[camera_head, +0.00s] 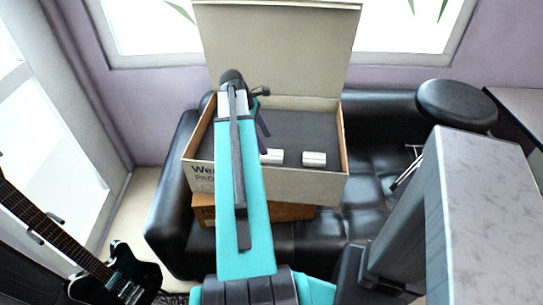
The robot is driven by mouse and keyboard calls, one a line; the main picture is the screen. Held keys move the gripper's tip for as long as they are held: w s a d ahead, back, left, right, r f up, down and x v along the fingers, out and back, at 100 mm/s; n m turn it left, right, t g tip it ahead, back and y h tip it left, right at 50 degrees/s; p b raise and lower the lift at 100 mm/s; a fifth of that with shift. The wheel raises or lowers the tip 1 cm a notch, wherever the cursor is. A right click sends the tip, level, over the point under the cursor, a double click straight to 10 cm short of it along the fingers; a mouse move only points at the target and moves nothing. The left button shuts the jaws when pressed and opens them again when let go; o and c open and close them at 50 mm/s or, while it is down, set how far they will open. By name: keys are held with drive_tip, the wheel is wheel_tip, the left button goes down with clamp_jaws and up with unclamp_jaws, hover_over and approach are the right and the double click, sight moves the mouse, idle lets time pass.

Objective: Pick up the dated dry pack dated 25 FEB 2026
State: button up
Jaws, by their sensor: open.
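Two small white packs lie on the dark floor of an open cardboard box. One pack (314,158) is near the front right of the box. The other pack (272,156) is left of it, partly hidden by my arm. Any dates on them are too small to read, so I cannot tell which is dated 25 FEB 2026. My gripper (263,132) is partly hidden behind my arm, over the box, open and apart from the right pack.
The cardboard box (331,187) has its lid (280,45) raised at the back. It stands on a brown box (291,212) on a black sofa (372,185). A round black stool (457,103) is at right, a guitar (115,275) at lower left.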

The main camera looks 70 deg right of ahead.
sight(271, 154)
drive_tip(key=shift+s+f, duration=0.2)
drive_tip(key=shift+f, duration=0.35)
drive_tip(key=shift+f, duration=0.2)
drive_tip(key=shift+p+x, duration=0.35)
drive_tip(key=shift+x, duration=2.05)
drive_tip(key=c, duration=1.2)
drive_tip(key=shift+o, duration=0.2)
drive_tip(key=shift+r, duration=0.1)
wheel_tip(271, 154, up, 28)
